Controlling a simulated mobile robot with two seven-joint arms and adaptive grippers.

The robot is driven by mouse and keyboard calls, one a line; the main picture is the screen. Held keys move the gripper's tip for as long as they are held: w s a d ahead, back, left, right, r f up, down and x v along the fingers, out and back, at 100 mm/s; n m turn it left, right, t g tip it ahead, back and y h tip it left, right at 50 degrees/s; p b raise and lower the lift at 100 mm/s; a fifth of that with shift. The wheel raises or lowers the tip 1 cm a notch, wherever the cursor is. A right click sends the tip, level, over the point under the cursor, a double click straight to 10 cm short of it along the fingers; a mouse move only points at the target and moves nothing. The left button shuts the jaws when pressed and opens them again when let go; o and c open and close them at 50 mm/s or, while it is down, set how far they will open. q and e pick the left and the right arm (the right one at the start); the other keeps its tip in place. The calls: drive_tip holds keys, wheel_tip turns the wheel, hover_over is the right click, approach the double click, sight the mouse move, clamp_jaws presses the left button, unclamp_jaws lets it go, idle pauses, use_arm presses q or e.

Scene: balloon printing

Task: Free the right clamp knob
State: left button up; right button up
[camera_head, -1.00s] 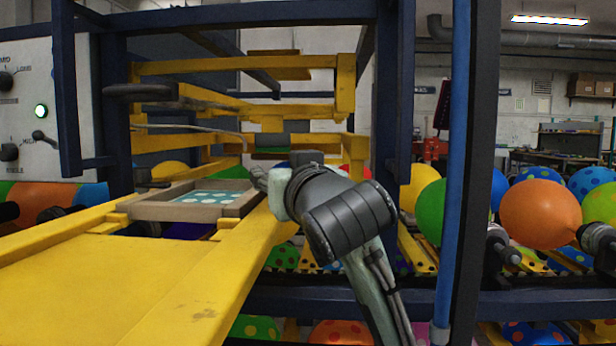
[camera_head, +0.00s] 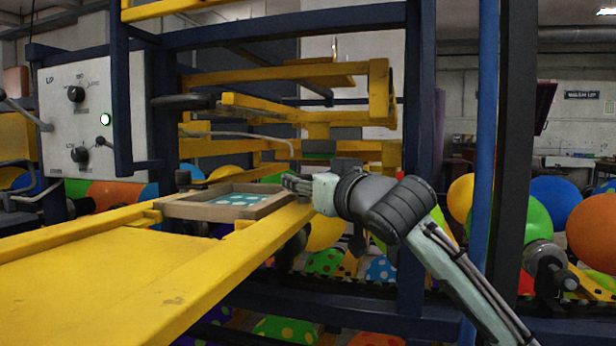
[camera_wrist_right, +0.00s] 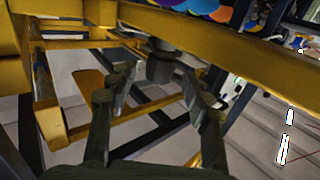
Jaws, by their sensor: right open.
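A dark cylindrical knob (camera_wrist_right: 159,66), which looks like the right clamp knob, sits under a yellow beam in the right wrist view. My right gripper (camera_wrist_right: 157,90) is open, with one finger on each side of the knob; I cannot tell whether they touch it. In the head view my right gripper (camera_head: 298,184) is at the right end of the wooden print frame (camera_head: 267,208), and the knob is not discernible there. The frame holds a teal panel with pale dots (camera_head: 240,200). My left gripper is not in view.
A yellow table (camera_head: 120,265) fills the lower left. A white control panel (camera_head: 90,150) with dials and a lit green button stands at left. A blue post (camera_head: 482,150) and dark post (camera_head: 509,150) rise at right, beside balloons (camera_head: 592,232). Yellow beams (camera_head: 275,75) stand behind the frame.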

drive_tip(key=shift+x, duration=1.4)
clamp_jaws()
drive_tip(key=shift+a+m+t+h, duration=0.15)
drive_tip(key=shift+m+t+h, duration=0.35)
drive_tip(key=shift+m+h, duration=1.8)
drive_tip(key=shift+h, duration=1.2)
unclamp_jaws()
drive_tip(key=s, duration=1.2)
